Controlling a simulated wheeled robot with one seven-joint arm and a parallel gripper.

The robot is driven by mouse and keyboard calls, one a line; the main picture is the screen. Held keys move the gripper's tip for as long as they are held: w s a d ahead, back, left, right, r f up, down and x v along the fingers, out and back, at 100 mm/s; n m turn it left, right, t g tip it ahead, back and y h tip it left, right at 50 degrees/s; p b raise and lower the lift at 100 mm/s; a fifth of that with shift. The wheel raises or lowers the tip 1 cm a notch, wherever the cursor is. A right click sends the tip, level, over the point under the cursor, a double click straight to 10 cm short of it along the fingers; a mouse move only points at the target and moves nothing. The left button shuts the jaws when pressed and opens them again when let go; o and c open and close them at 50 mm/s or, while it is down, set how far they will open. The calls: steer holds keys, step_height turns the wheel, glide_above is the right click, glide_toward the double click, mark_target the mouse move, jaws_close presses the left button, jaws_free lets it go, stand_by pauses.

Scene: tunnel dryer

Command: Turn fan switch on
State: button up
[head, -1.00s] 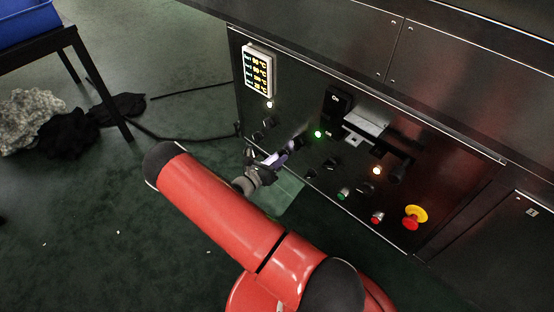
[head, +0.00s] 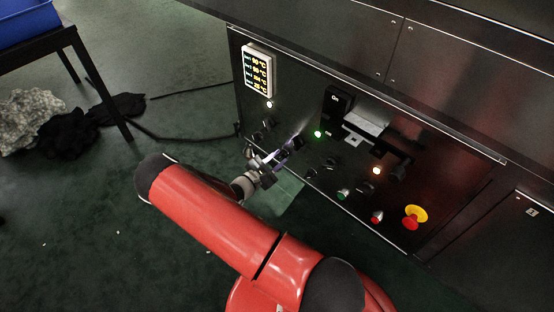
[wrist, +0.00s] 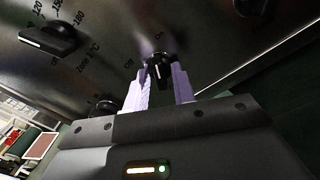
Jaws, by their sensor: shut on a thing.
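A small black rotary switch (wrist: 158,72) with a white pointer mark sits between my gripper's fingers in the wrist view. "Off" is printed to its left and "On" above it. The pointer's exact setting is hard to tell. My gripper (wrist: 160,85) is shut on this switch, with a pale purple finger on each side. In the head view my gripper (head: 280,156) reaches the dark control panel (head: 300,100) from the lower left, partly hiding the lower knobs. I cannot read the word "fan" on any label.
A zone temperature knob (wrist: 48,40) and another knob (wrist: 107,104) lie close by on the left. The panel also holds a temperature display (head: 257,70), a green lamp (head: 318,134) and a red-and-yellow emergency stop (head: 414,217). Open green floor lies left of the panel.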

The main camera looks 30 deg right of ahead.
steer(key=shift+f+m, duration=0.1)
steer(key=shift+m, duration=0.9)
steer(key=o, duration=0.7)
steer(key=shift+a, duration=0.15)
steer(key=v, duration=0.7)
steer(key=shift+s+a+p, duration=0.15)
steer(key=shift+a+p, duration=0.15)
steer(key=shift+p, duration=0.05)
